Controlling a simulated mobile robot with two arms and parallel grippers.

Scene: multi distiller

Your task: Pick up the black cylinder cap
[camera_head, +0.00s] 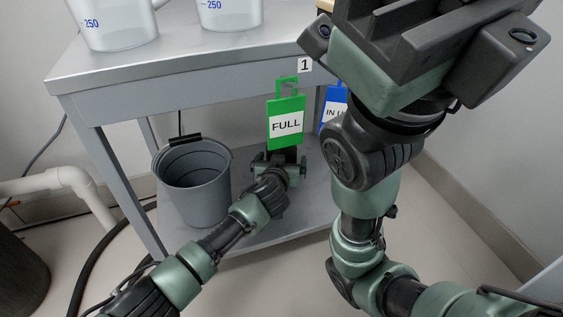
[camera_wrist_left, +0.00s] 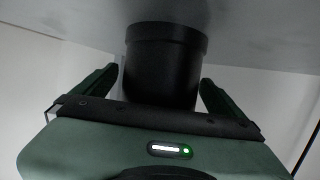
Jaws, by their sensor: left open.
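The black cylinder cap (camera_wrist_left: 165,62) fills the middle of the left wrist view, against a grey surface at the top of that picture. It has a wider band at its top end there. My left gripper (camera_wrist_left: 158,78) is open, with one finger on each side of the cap. A gap shows beside the left finger; contact at the right finger is unclear. In the head view my left gripper (camera_head: 276,160) is under the table, below the green FULL tag, and the cap is mostly hidden. My right gripper (camera_head: 430,45) is raised close to the head camera.
A grey metal table (camera_head: 180,60) with a lower shelf (camera_head: 255,238) stands ahead. A grey bin (camera_head: 195,180) is left of my left gripper. A green FULL tag (camera_head: 286,108) and a blue tag (camera_head: 331,110) hang close above. Clear jugs (camera_head: 115,22) stand on top.

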